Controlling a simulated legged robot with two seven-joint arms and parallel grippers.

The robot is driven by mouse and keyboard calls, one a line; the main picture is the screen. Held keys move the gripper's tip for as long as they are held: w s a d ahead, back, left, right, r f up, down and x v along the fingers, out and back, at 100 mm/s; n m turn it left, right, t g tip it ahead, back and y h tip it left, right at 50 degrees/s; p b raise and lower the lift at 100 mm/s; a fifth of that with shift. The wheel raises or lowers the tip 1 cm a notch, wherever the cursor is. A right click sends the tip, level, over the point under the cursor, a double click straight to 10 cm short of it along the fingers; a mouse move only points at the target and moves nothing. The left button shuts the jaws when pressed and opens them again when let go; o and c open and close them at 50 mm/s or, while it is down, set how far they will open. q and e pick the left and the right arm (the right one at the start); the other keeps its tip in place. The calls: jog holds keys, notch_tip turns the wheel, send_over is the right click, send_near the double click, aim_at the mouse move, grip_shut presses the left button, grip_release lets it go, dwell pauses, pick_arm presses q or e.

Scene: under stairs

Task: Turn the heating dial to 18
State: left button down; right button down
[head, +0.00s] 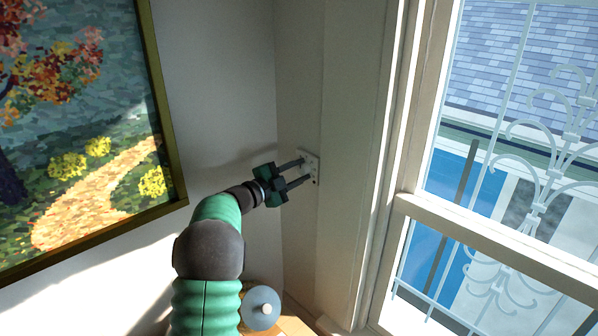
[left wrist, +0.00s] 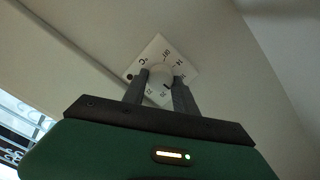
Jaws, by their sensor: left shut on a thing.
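The heating dial's white square plate (head: 310,157) is fixed to the narrow wall beside the window. In the left wrist view the plate (left wrist: 156,48) is turned like a diamond and carries dark markings around a white round knob (left wrist: 160,73). A dark line shows on the knob between the fingers. My left gripper (head: 302,171) reaches the plate from the left, and its two fingers (left wrist: 162,80) are shut on the knob, one on each side. In the head view the fingers hide much of the knob. My right gripper is out of view.
A framed painting (head: 90,130) hangs on the wall at left. A window (head: 480,215) with a white frame and ironwork outside is at right.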

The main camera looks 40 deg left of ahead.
pick_arm(q)
jog(key=shift+f, duration=0.4)
jog(key=c, duration=1.2)
grip_release()
jog(key=shift+c, duration=0.2)
jog(key=shift+o, duration=1.2)
jog(key=shift+a, duration=0.1)
jog(key=shift+o, duration=0.2)
jog(key=shift+a+r, duration=0.1)
jog(key=s+a+b, duration=0.1)
jog(key=s+b, duration=0.4)
jog(key=s, duration=1.1)
jog(key=shift+s+a+b, duration=0.3)
jog(key=shift+s+b, duration=0.05)
